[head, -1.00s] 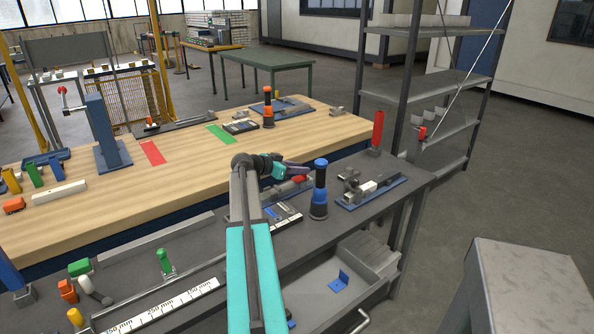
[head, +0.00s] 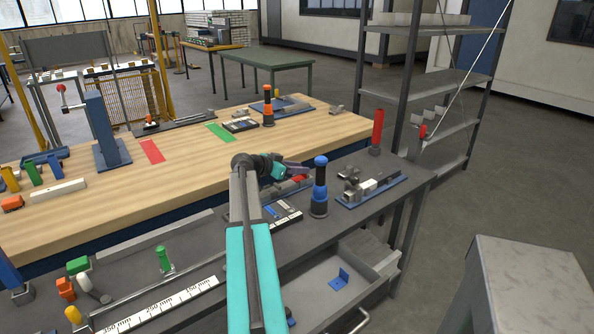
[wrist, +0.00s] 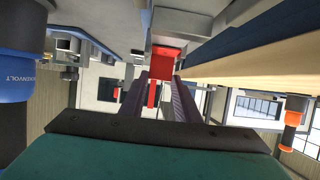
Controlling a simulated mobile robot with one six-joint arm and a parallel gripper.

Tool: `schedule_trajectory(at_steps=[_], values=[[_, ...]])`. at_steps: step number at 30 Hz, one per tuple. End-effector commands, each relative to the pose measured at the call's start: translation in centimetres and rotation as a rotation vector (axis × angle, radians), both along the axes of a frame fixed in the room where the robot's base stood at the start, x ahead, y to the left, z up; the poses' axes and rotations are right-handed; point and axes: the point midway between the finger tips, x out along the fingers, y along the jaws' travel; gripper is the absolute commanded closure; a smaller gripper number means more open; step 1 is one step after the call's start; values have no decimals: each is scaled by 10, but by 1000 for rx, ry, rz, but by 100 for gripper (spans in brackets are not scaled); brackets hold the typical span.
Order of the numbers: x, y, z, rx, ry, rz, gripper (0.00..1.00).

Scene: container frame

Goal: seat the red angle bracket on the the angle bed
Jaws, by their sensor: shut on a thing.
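The red angle bracket (wrist: 166,60) shows in the wrist view between the two purple fingers of my gripper (wrist: 160,88). A flat red part faces the camera and a narrow red leg runs down between the fingers. My gripper is shut on it. In the head view my gripper (head: 296,168) is low over the far part of the grey bench, and red (head: 298,179) shows just below it. A grey block (wrist: 178,18) lies close beyond the bracket in the wrist view. I cannot tell whether they touch, or which part is the angle bed.
A blue-and-black cylinder (head: 319,188) stands just right of my gripper. Right of it is a blue plate with grey blocks (head: 372,190). A red post (head: 377,130) stands at the far corner. An open drawer (head: 330,300) below holds a blue bracket (head: 340,278).

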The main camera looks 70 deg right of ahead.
Motion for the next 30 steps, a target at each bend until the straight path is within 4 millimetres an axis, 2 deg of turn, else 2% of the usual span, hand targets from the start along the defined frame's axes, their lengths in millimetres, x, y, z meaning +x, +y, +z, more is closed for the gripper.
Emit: schedule_trajectory(at_steps=[11, 12, 15, 16, 22, 26, 30], values=[[0, 0, -4, 0, 0, 0, 93], [0, 0, -4, 0, 0, 0, 69], [0, 0, -4, 1, -1, 0, 52], [0, 0, -4, 1, -1, 0, 49], [0, 0, -4, 0, 0, 0, 49], [0, 0, -4, 0, 0, 0, 27], [0, 0, -4, 0, 0, 0, 27]])
